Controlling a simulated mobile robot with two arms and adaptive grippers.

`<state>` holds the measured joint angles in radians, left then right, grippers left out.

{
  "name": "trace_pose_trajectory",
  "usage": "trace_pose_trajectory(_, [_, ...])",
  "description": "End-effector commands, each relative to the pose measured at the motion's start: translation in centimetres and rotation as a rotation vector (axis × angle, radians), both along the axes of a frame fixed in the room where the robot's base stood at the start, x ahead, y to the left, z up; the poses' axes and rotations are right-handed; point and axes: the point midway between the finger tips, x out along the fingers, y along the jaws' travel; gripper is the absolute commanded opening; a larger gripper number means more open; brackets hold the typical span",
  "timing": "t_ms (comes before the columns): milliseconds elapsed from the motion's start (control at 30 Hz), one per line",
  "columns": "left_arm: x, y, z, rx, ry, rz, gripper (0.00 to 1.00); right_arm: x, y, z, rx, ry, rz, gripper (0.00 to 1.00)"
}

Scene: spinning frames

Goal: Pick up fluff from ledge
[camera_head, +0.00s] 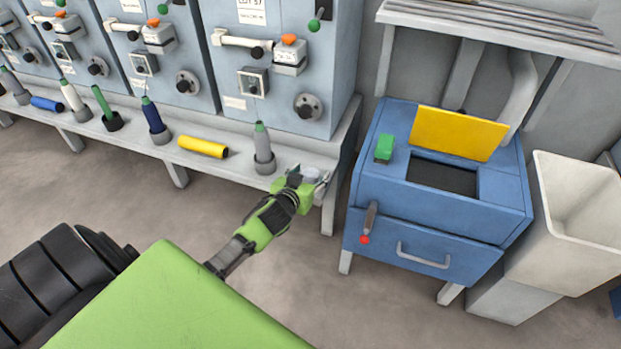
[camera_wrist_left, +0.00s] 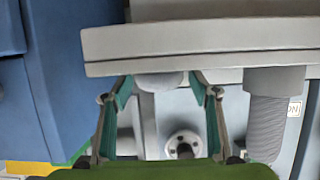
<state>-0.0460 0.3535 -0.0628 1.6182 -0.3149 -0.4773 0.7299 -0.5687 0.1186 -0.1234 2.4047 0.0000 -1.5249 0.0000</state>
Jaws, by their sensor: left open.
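A pale grey lump, which looks like the fluff (camera_head: 311,172), sits on the right end of the long grey ledge (camera_head: 241,171) below the machines. In the left wrist view, which looks upside down, the lump (camera_wrist_left: 158,82) shows against the ledge (camera_wrist_left: 200,40), between my fingertips. My left gripper (camera_head: 318,183) is at the ledge's right end, with its fingers open on either side of the lump. It also shows in the left wrist view (camera_wrist_left: 160,84). I cannot tell whether the fingers touch the lump. My right gripper is not in view.
A grey bobbin (camera_head: 264,148) stands just left of the gripper. A yellow tube (camera_head: 203,147) and several other bobbins lie or stand further left. A blue cabinet (camera_head: 433,215) with a raised yellow flap (camera_head: 457,134) stands to the right, beside a white bin (camera_head: 578,222).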

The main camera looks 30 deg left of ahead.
Motion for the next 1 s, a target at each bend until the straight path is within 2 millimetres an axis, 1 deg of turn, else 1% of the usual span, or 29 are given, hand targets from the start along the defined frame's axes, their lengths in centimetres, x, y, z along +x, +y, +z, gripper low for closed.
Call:
trace_pose_trajectory(100, [0.45,0.1,-0.25,0.0,0.001,0.0,0.55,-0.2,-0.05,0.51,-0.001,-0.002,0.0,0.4])
trace_pose_trajectory(333, [0.48,0.08,-0.22,-0.001,0.001,-0.001,0.55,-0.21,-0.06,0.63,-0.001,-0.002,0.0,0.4])
trace_pose_trajectory(367, [0.48,0.08,-0.22,-0.001,0.001,-0.001,0.47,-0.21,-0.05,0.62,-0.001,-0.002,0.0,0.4])
trace_pose_trajectory(400, [0.46,0.09,-0.22,-0.001,0.001,-0.001,0.37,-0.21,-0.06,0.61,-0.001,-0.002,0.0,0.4])
trace_pose_trajectory(433, [0.47,0.08,-0.22,-0.001,0.001,-0.001,0.29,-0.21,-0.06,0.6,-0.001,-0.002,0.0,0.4])
trace_pose_trajectory(467, [0.46,0.09,-0.23,-0.001,0.001,-0.001,0.24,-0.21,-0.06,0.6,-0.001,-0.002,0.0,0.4])
trace_pose_trajectory(833, [0.45,0.08,-0.18,-0.001,0.001,-0.001,0.23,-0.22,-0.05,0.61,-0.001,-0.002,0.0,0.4])
trace_pose_trajectory(1000, [0.46,0.09,0.28,0.0,0.0,-0.001,0.23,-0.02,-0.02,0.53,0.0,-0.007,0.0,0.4])
